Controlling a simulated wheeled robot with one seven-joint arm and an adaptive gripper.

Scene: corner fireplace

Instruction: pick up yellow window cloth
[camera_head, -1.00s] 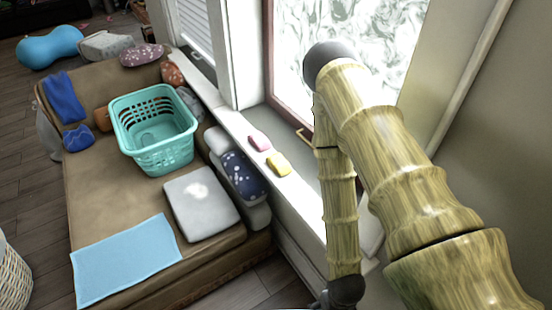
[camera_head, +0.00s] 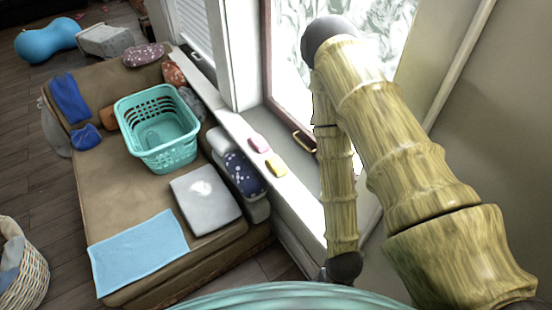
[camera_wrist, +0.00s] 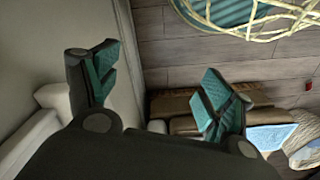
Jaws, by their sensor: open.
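The yellow window cloth (camera_head: 276,165) lies on the white window sill, just nearer to me than a pink cloth (camera_head: 258,143). In the head view my bamboo-patterned arm stands to the right of the cloth, in front of the window, and my gripper is out of that picture. In the wrist view my gripper (camera_wrist: 160,95) is open and empty, its two teal-padded fingers wide apart. The wrist view shows floor and wall beyond the fingers, and I cannot make out the yellow cloth there.
A brown sofa (camera_head: 110,185) stands left of the sill, with a teal basket (camera_head: 158,162), a grey folded item (camera_head: 205,200), a light blue cloth (camera_head: 138,254) and cushions on it. A wicker basket (camera_head: 30,280) stands at the lower left. The window handle (camera_head: 303,144) juts out near my arm.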

